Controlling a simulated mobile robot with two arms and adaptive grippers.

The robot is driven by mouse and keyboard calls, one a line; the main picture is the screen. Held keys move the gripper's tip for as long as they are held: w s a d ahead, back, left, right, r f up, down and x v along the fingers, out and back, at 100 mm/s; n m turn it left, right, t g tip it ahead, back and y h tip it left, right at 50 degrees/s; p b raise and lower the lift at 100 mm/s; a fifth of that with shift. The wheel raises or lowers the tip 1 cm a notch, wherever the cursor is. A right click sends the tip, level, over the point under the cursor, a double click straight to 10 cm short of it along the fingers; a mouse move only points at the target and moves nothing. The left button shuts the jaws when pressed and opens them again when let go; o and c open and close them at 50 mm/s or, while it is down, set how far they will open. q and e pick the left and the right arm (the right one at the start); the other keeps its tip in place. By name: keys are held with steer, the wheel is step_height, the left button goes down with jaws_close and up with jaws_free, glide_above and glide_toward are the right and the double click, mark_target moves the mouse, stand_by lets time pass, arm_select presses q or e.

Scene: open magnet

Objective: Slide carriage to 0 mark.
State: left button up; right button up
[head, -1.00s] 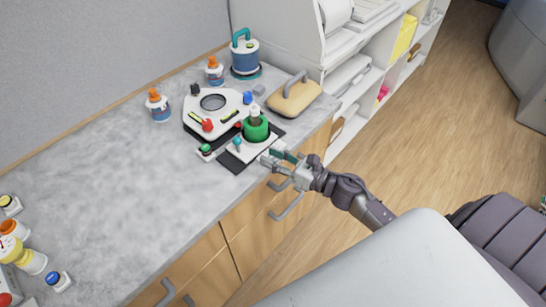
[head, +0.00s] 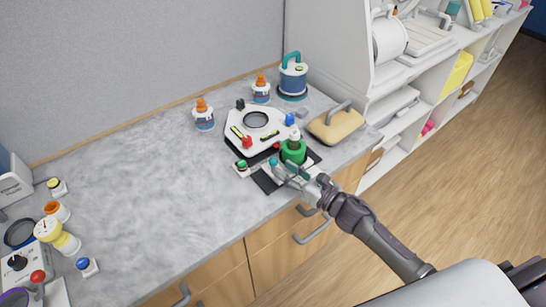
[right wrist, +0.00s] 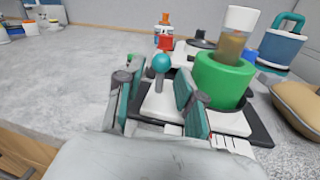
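The carriage is a white plate with a green cup (head: 293,151) holding a capped clear vial and a post with a teal ball knob (head: 273,162). It sits on a black base (head: 265,183) near the counter's front edge. The right wrist view shows the green cup (right wrist: 222,82), the teal knob (right wrist: 161,64) and dark tick marks (right wrist: 232,146) on a white strip. My right gripper (head: 290,172) is over the base's front side. Its teal-padded fingers (right wrist: 158,100) are apart, with the knob post between them in the picture; contact cannot be told. My left gripper is out of view.
A white stirrer-like unit (head: 258,125) stands right behind the carriage. Dropper bottles (head: 203,115), a blue canister (head: 292,76) and a tan handled block (head: 335,124) are around it. The counter (head: 150,185) to the left is mostly clear.

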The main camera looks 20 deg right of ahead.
mark_target(277, 163)
steer(key=p+x, duration=0.1)
steer(key=x, duration=0.3)
steer(key=shift+w+d, duration=0.1)
steer(key=shift+w, duration=0.15)
steer(key=shift+w+a, duration=0.45)
steer(key=shift+d, duration=0.1)
jaws_close()
steer(key=shift+f+b, duration=0.15)
steer(key=shift+b, duration=0.55)
jaws_free()
steer(key=shift+a, duration=0.2)
